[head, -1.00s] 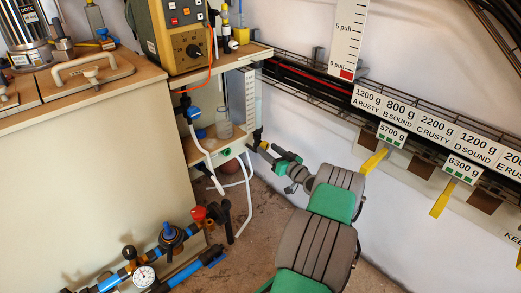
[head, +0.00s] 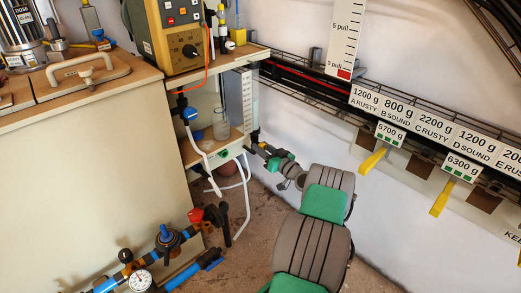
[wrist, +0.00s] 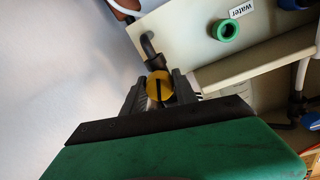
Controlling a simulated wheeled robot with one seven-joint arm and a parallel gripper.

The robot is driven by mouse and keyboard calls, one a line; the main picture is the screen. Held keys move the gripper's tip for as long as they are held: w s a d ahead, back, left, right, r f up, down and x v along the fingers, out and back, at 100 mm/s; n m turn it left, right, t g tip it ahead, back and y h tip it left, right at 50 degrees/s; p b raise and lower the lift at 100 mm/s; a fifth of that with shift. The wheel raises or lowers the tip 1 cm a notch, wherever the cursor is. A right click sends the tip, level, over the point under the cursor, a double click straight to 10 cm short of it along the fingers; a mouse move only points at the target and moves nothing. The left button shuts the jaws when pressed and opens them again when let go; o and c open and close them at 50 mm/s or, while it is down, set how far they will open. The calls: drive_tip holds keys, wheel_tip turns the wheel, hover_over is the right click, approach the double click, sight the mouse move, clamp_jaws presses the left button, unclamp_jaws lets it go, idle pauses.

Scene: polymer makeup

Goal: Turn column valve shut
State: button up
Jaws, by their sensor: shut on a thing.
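The column valve has a round yellow knob (wrist: 153,90) with a dark slot or bar across it, seen in the wrist view below a dark bent pipe. My gripper (wrist: 160,88) is shut on this knob, one dark finger on each side of it. In the head view my gripper (head: 262,147) is small, at the lower front corner of the shelf stand beside the tall scaled column (head: 247,95). The knob is mostly hidden there by my fingers. The slot's exact angle to the pipe is hard to judge.
A shelf holds a clear bottle (head: 221,124); a green ring port (wrist: 226,29) labelled "water" is close to my gripper. White hoses (head: 244,190) hang below. A wall rail with weight labels (head: 433,130) runs along the right. Blue pipework with a gauge (head: 140,280) is lower left.

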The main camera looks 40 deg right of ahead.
clamp_jaws()
drive_tip(key=shift+d+m, duration=0.1)
drive_tip(key=shift+m, duration=0.6)
drive_tip(key=o, duration=0.9)
unclamp_jaws()
drive_tip(key=shift+c, duration=0.2)
drive_tip(key=shift+o, duration=0.5)
drive_tip(key=s+p, duration=0.3)
drive_tip(key=s, duration=0.4)
drive_tip(key=shift+s+a, duration=0.25)
drive_tip(key=shift+s, duration=0.15)
